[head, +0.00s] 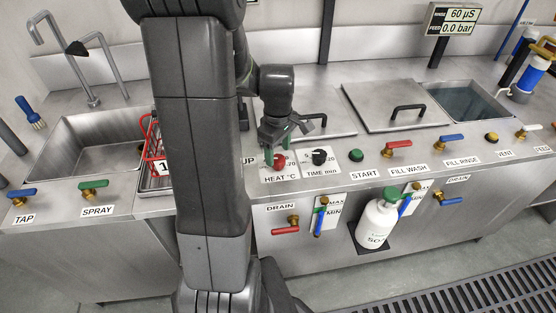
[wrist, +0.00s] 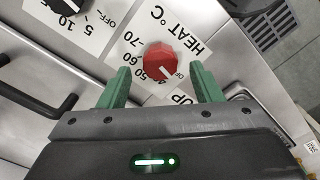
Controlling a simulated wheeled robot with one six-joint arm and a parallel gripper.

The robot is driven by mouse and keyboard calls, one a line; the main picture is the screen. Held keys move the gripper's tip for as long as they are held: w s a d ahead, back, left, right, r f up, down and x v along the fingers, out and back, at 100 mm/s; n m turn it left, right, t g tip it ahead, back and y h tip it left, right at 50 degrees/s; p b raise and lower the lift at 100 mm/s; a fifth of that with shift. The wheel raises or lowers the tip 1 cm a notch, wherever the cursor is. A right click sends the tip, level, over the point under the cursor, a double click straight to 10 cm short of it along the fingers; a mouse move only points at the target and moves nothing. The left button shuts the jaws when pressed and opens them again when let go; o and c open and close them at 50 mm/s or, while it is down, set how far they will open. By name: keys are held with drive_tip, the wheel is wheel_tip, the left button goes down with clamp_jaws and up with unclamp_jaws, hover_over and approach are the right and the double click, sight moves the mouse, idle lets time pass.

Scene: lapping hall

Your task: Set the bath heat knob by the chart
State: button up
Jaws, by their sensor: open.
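The red heat knob (wrist: 160,61) sits on its white HEAT °C dial plate (wrist: 195,50) in the wrist view. Its white mark appears toward the lower side, near the 40 and 50 end; the exact setting is hard to read. My gripper (wrist: 161,75) is open, with one green finger on each side of the knob and a gap on both sides. In the head view my gripper (head: 281,135) is above the red knob (head: 279,160), partly covering its dial. I cannot make out a heat chart in either view.
The black time knob (head: 319,157) is just right of the heat knob. Further right are a green START button (head: 357,154) and a red FILL WASH lever (head: 394,144). A red rack (head: 150,140) stands left, behind my arm. Lids with black handles lie behind the panel.

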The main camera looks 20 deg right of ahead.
sight(278, 158)
drive_tip(key=shift+f, duration=2.05)
drive_tip(key=c, duration=1)
